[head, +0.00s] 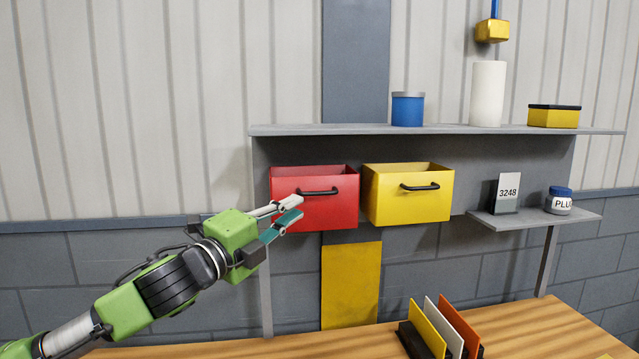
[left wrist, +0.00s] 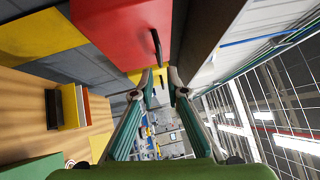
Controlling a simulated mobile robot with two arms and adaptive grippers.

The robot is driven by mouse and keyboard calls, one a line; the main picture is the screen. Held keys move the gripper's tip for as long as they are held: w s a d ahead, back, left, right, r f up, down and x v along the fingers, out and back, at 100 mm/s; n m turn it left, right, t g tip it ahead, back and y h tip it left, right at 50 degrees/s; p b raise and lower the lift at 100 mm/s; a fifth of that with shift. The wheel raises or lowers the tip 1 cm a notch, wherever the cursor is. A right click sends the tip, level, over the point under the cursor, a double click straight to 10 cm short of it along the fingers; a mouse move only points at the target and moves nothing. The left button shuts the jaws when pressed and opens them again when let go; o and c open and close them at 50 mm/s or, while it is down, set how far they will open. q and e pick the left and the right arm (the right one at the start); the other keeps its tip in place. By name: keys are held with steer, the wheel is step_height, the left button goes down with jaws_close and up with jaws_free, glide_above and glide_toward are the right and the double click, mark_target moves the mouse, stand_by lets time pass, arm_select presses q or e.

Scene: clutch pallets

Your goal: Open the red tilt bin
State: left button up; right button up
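The red tilt bin (head: 328,211) hangs under the grey shelf, with a black bar handle (head: 318,191) on its front. It sits level with the yellow bin beside it. My left gripper (head: 296,208) is in front of the red bin's left side, its fingertips left of and slightly below the handle. In the left wrist view the red bin (left wrist: 120,30) fills the top, and the handle (left wrist: 157,48) shows just beyond the fingertips (left wrist: 163,76). The fingers are apart with nothing between them. I cannot tell whether they touch the bin front. My right gripper is out of view.
The yellow bin (head: 408,199) hangs close on the right. The shelf (head: 440,129) above carries a blue tin, a white cylinder and a yellow box. A small side shelf (head: 535,218) is at right. Upright panels (head: 428,328) stand on the wooden table (head: 540,325) below.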

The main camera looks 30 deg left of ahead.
mark_target(318, 195)
arm_select(q)
steer(key=w+p, duration=0.1)
steer(key=w, duration=0.1)
steer(key=w+d+r+p, duration=0.1)
steer(key=w+p, duration=0.1)
steer(key=w, duration=0.1)
steer(key=w+p, duration=0.1)
steer(key=w, duration=0.2)
steer(key=shift+d+r, duration=0.25)
steer(key=shift+w+d+f+p, duration=0.1)
steer(key=shift+w+d+p, duration=0.05)
steer(key=shift+w+p, duration=0.4)
